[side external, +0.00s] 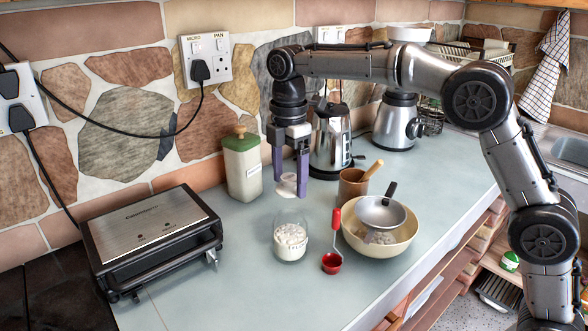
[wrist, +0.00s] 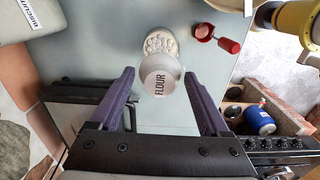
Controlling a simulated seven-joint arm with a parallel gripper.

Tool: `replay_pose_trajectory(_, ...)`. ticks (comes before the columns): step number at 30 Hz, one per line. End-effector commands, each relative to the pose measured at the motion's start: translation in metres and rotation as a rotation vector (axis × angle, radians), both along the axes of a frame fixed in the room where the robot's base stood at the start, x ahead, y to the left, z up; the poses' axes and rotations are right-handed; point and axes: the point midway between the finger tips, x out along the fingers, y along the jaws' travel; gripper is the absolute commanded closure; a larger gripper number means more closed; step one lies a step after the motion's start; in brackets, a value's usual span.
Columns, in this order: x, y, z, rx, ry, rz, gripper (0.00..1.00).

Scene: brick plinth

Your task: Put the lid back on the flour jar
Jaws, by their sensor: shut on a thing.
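The flour jar (side external: 290,243) is a clear glass jar, part filled with white flour, standing upright on the grey-blue counter with its top uncovered. My gripper (side external: 289,191) points down above and behind it, its two purple fingers shut on a pale round lid (side external: 288,184). The lid is held in the air, apart from the jar. In the wrist view the lid (wrist: 160,76), marked FLOUR, sits between the fingertips and hides part of the jar (wrist: 160,42) beyond it.
A red measuring scoop (side external: 331,262) lies right of the jar, with a cream bowl (side external: 380,247) holding a metal sieve beyond it. A green-lidded canister (side external: 242,168) and a grill (side external: 150,240) stand left. A brown pot (side external: 352,188) and kettle (side external: 332,140) stand behind. Counter in front of the jar is clear.

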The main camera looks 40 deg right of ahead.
Motion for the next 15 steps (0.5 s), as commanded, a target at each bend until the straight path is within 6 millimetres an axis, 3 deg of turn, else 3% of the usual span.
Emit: replay_pose_trajectory(15,-0.001,0.000,-0.044,0.000,0.002,0.000,0.76)
